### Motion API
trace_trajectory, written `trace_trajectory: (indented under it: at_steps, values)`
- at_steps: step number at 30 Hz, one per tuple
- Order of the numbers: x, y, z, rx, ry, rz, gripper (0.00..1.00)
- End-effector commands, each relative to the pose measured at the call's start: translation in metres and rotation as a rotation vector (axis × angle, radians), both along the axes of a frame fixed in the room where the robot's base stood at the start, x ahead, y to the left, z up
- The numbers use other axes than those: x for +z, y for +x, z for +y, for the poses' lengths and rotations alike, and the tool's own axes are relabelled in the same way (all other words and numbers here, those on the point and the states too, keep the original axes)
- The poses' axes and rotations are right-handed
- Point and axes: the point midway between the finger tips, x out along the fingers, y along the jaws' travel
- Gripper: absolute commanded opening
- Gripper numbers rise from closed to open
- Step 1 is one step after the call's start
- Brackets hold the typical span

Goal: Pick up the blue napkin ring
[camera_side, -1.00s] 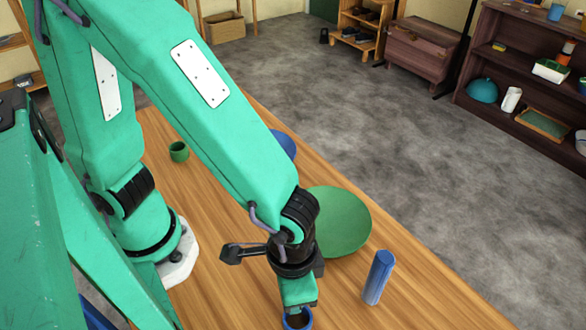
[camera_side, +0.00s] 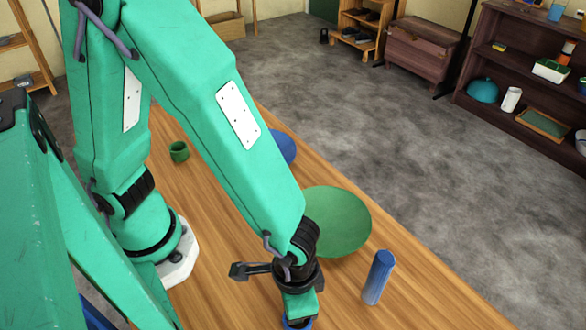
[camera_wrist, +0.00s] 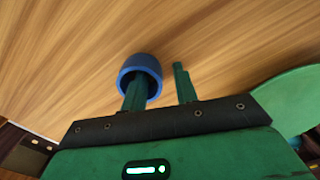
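The blue napkin ring (camera_wrist: 140,68) stands on the wooden table, its opening partly facing the wrist camera. In the side view only a little of the blue napkin ring (camera_side: 286,323) shows at the bottom edge, mostly hidden by my gripper (camera_side: 299,308). In the wrist view my gripper (camera_wrist: 159,75) is open. Its left finger overlaps the ring's opening and appears to reach into it; the right finger is outside, to the right of the ring. A gap shows between the right finger and the ring's wall. I cannot tell whether the left finger touches the ring.
A blue upright cylinder (camera_side: 378,278) stands right of my gripper. A green plate (camera_side: 338,222) lies behind it and also shows in the wrist view (camera_wrist: 290,98). A blue round thing (camera_side: 285,148) is partly hidden by my arm. A small green cup-like piece (camera_side: 179,152) stands farther back.

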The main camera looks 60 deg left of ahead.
Motion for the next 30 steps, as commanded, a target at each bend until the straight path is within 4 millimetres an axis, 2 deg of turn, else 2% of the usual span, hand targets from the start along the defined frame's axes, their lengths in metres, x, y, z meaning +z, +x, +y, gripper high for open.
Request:
trace_trajectory:
  at_steps: [18, 23, 30]
  values:
    - [-0.0036, 0.0000, -0.0002, 0.000, -0.001, -0.001, 0.29]
    - [-0.0035, 0.0001, -0.0003, 0.000, -0.001, -0.001, 0.00]
    - [-0.0034, 0.0001, -0.0004, 0.000, -0.001, -0.001, 0.00]
